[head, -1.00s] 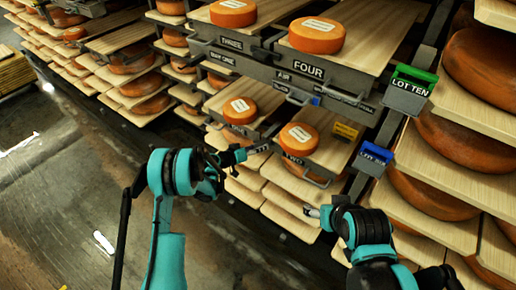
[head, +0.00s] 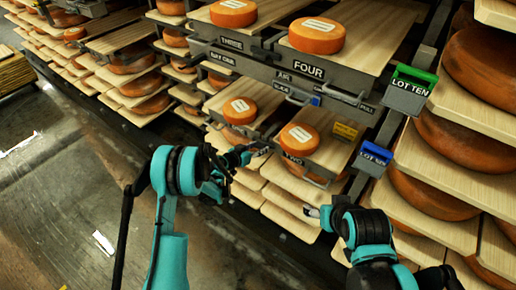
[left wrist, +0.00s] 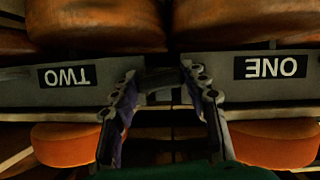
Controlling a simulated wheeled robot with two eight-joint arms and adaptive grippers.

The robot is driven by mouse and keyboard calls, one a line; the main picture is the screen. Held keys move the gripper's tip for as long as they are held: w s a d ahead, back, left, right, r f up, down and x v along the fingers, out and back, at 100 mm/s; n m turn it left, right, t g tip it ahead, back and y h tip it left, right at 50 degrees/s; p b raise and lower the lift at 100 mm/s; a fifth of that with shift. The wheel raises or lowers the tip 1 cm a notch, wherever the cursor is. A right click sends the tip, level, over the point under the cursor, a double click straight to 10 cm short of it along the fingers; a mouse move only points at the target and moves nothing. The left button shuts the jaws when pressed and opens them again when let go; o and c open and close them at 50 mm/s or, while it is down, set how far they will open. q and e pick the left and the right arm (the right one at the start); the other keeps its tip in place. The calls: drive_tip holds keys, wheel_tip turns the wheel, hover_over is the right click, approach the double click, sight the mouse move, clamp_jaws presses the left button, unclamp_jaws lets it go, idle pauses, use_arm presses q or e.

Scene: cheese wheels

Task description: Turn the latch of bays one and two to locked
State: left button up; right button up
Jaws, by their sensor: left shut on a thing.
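My left gripper (head: 250,152) is at the front edge of the lower bays, between bay one's cheese wheel (head: 240,110) and bay two's cheese wheel (head: 299,137). In the left wrist view, which is upside down, its fingers (left wrist: 158,84) are closed around a dark grey latch part (left wrist: 158,74) between the TWO plate (left wrist: 67,76) and the ONE plate (left wrist: 270,67). The latch's exact angle is hidden by the fingers. The TWO plate also shows in the head view (head: 293,160). My right gripper (head: 313,211) is empty in front of the lower shelves, its jaws too small to judge.
Bays three and four sit above, with a FOUR plate (head: 309,71) and a projecting pull handle (head: 345,96). A green-topped LOT TEN box (head: 408,90) and a blue box (head: 372,157) stick out at right.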

use_arm(q)
drive_tip(key=shift+m+y, duration=0.3)
drive_tip(key=shift+m, duration=0.3)
drive_tip(key=o, duration=1.2)
drive_tip(key=shift+w, duration=0.1)
drive_tip(key=shift+c, duration=0.2)
drive_tip(key=v, duration=1.2)
drive_tip(key=shift+d, duration=0.1)
